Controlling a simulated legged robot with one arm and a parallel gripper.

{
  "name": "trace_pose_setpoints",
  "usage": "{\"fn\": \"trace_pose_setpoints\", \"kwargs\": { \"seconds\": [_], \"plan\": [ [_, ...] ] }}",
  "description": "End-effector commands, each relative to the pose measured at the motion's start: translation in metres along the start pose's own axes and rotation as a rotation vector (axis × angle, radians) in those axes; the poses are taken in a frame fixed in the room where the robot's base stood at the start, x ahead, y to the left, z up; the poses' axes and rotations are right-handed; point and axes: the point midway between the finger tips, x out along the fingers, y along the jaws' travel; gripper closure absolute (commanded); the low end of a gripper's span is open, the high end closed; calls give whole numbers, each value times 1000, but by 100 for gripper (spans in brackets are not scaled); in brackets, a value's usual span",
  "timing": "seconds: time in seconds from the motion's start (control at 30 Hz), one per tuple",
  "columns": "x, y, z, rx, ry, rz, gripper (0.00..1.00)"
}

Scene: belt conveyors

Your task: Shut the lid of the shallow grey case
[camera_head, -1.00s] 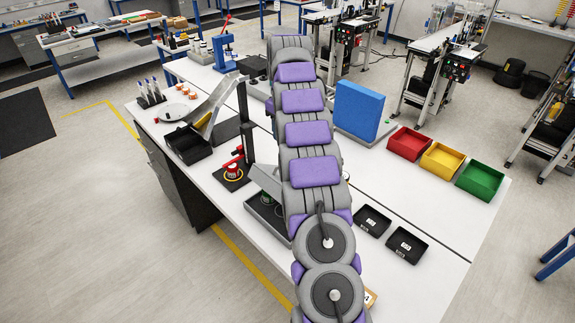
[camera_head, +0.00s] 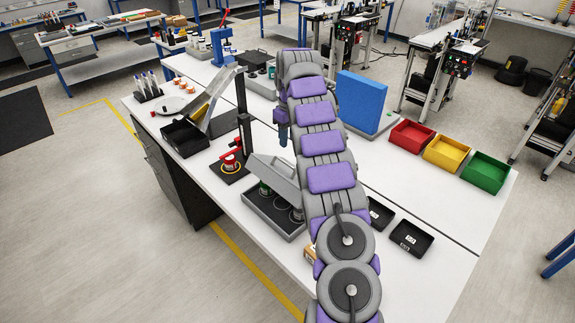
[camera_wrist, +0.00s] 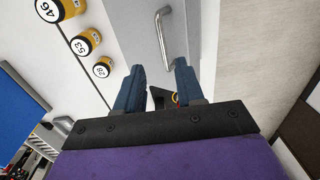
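The shallow grey case (camera_head: 292,234) stands on the white bench in the head view. Its dark interior has round recesses and a green item inside. Its grey lid (camera_head: 272,174) is raised and tilted, with its right end partly behind my arm. My gripper (camera_head: 283,138) hangs behind and above the lid, apart from it as far as I can tell. In the wrist view my gripper's two blue fingers (camera_wrist: 160,84) are apart with nothing held between them. A grey panel with a silver handle (camera_wrist: 163,35) lies beyond them; I cannot tell whether it is the lid.
A red clamp (camera_head: 230,163) on a black plate and a black post stand left of the case. Black trays (camera_head: 411,238), coloured bins (camera_head: 447,152) and a blue panel (camera_head: 360,103) lie right of my arm. Numbered yellow pots (camera_wrist: 86,43) show in the wrist view.

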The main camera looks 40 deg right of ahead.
Motion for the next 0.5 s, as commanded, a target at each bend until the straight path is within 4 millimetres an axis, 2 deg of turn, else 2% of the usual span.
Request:
{"fn": "trace_pose_setpoints", "kwargs": {
  "seconds": [0.03,0.23,0.5],
  "plan": [
    [10,0,0,1,0,-1,62],
    [33,-3,1,2,-3,2,62],
    [75,-2,0,1,-3,0,62]
  ]
}}
